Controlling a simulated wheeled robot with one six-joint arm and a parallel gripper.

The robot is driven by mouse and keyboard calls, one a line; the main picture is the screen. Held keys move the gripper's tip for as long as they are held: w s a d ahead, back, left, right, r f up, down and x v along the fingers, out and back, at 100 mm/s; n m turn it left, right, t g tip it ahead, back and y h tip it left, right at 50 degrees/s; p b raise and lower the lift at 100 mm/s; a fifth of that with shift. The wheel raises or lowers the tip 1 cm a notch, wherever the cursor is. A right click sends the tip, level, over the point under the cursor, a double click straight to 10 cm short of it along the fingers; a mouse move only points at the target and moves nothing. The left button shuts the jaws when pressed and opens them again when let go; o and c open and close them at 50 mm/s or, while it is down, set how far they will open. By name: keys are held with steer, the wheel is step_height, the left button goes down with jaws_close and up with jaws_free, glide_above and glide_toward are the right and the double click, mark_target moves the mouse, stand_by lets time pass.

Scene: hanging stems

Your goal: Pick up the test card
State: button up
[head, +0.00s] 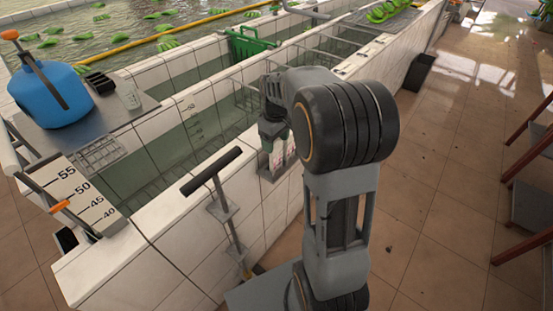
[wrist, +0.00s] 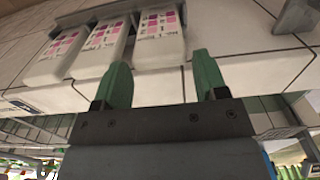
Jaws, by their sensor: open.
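Three white test cards with pink and purple squares sit side by side at a grey rack (wrist: 92,14) on the white tiled wall. In the wrist view they are the left card (wrist: 55,62), the middle card (wrist: 100,50) and the right card (wrist: 160,32). In the head view the cards (head: 278,158) show small below my gripper (head: 272,138), partly hidden by my arm. My gripper's green fingers (wrist: 162,62) are open and empty. The right card's end lies in line with the gap between them. Whether the fingers touch it, I cannot tell.
The tiled basin wall (head: 150,255) runs beside my arm. A T-handled tool (head: 220,195) leans on it. A blue jug (head: 50,95) stands on a ledge at left. A green crate (head: 250,42) hangs at the basin. The floor (head: 440,200) at right is mostly clear.

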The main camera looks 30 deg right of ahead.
mark_target(275, 158)
steer(key=shift+w+f, duration=0.15)
steer(key=shift+f, duration=2.35)
steer(key=c, duration=0.5)
